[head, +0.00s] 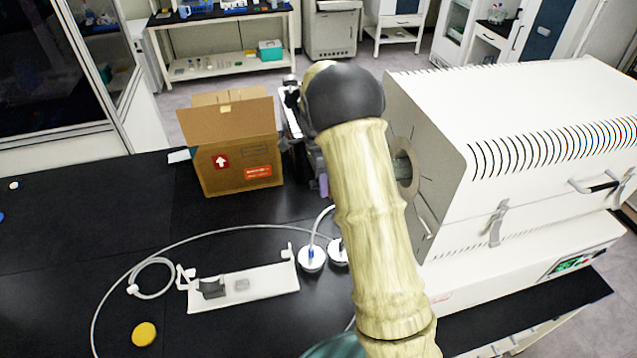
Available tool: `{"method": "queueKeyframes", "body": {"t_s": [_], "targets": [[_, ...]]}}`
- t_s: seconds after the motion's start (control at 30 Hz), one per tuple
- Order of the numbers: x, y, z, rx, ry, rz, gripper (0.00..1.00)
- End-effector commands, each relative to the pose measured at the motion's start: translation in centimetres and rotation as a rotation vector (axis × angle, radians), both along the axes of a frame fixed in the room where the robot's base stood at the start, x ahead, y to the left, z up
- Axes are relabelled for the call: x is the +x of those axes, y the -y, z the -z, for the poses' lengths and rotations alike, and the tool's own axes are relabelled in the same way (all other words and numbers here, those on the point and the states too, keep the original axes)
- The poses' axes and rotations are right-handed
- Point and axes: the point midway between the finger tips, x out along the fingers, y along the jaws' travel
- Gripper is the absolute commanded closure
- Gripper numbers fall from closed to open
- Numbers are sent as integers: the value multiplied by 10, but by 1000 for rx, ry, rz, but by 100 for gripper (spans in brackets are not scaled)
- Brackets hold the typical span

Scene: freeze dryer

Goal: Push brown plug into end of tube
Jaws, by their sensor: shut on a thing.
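The tube (402,168) shows as a short grey end at the left face of the white furnace, inside a pale ring. My arm, in a pale yellow sleeve, crosses in front of it and hides part of the opening. My gripper (318,170) is only partly seen, as dark parts behind and left of the arm, left of the tube end. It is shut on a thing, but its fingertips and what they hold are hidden. I see no brown plug for certain. I cannot tell how far the gripper is from the tube.
The furnace (520,150) fills the right side. An open cardboard box (238,160) stands close left of the gripper. White flanges (312,258) with a hose, a white bracket (243,298) and a yellow disc (144,334) lie on the black bench. The bench's left part is mostly clear.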

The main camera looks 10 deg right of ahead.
Motion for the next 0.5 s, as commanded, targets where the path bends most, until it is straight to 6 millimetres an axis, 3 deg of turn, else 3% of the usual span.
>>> {"method": "queueKeyframes", "body": {"t_s": [0.5], "targets": [[-1,17,-1,0,0,1,100]]}}
